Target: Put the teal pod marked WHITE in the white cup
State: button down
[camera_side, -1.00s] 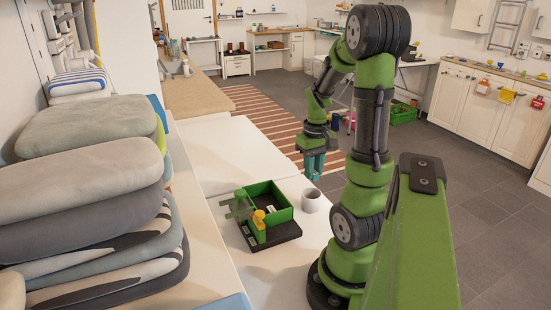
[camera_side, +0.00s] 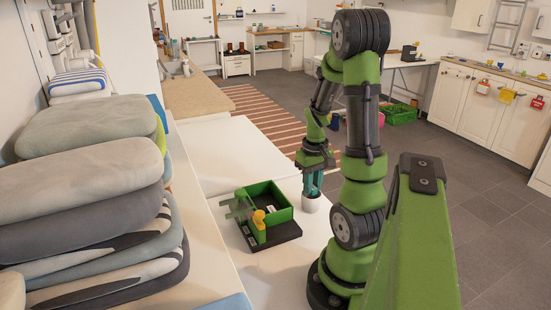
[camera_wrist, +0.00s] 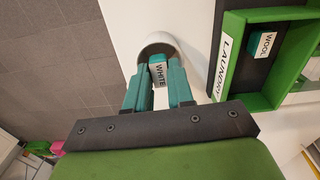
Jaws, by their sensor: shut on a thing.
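The teal pod marked WHITE (camera_wrist: 158,74) is between the fingers of my gripper (camera_wrist: 160,88), its white label facing the wrist camera. My gripper (camera_side: 312,188) is shut on the pod and points down at the white cup (camera_side: 311,205). In the wrist view the cup's rim (camera_wrist: 157,37) shows just beyond the pod, and the pod overlaps the cup's mouth. I cannot tell whether the pod's lower end is below the rim. In the side view the fingers hide the pod and part of the cup's rim.
A green box (camera_side: 270,190) labelled LAUNDRY stands left of the cup on a dark base (camera_side: 285,233). A teal pod marked WOOL (camera_wrist: 263,43) lies inside it. A yellow part (camera_side: 258,217) sits at its front. The white table (camera_side: 225,150) behind is clear.

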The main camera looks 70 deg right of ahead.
jog(key=c, duration=1)
grip_release()
notch_tip(320, 180, up, 13)
jog(key=w+a+r+n+t, duration=0.1)
jog(key=w+a+r+t, duration=0.1)
jog(key=w+a, duration=0.45)
jog(key=w+a+r+n+t, duration=0.2)
jog(key=w+a, duration=0.1)
jog(key=a, duration=0.6)
jog(key=a+t, duration=0.1)
jog(key=a, duration=0.3)
jog(key=a+n+t+y, duration=0.1)
jog(key=a, duration=0.4)
jog(key=a+r+t+y, duration=0.1)
jog(key=a, duration=0.3)
jog(key=shift+s+a+r, duration=0.1)
jog(key=shift+s+a, duration=0.1)
jog(key=shift+a, duration=0.1)
